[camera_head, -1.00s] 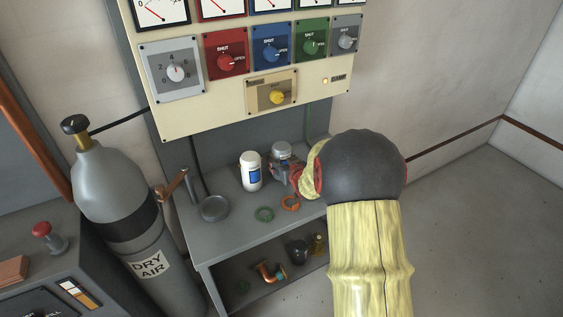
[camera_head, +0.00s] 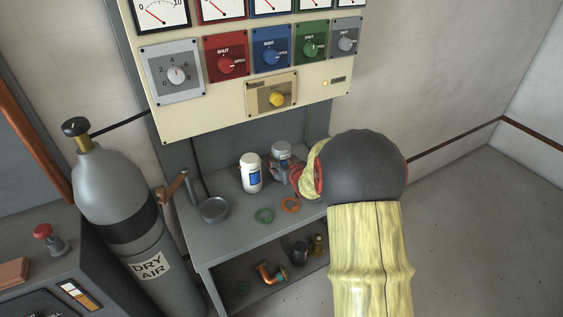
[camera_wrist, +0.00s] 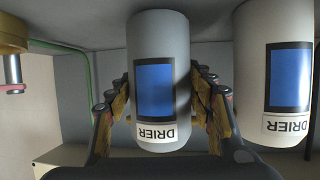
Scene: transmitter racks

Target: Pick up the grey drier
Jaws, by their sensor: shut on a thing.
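The grey drier (camera_wrist: 160,60) is a grey cylinder with a blue panel and a DRIER label, upside down in the wrist view. My gripper (camera_wrist: 160,88) has a finger on each side of it and is shut on it. In the head view the grey drier (camera_head: 281,151) is at the back of the grey bench, its lower part hidden by my gripper (camera_head: 284,169). I cannot tell whether it is clear of the bench top. A white drier (camera_head: 251,172) stands close to its left; it shows to the right in the wrist view (camera_wrist: 272,70).
A control panel (camera_head: 210,118) with knobs overhangs the back. A dry air cylinder (camera_head: 115,190) stands at left. The lower shelf holds several small parts.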

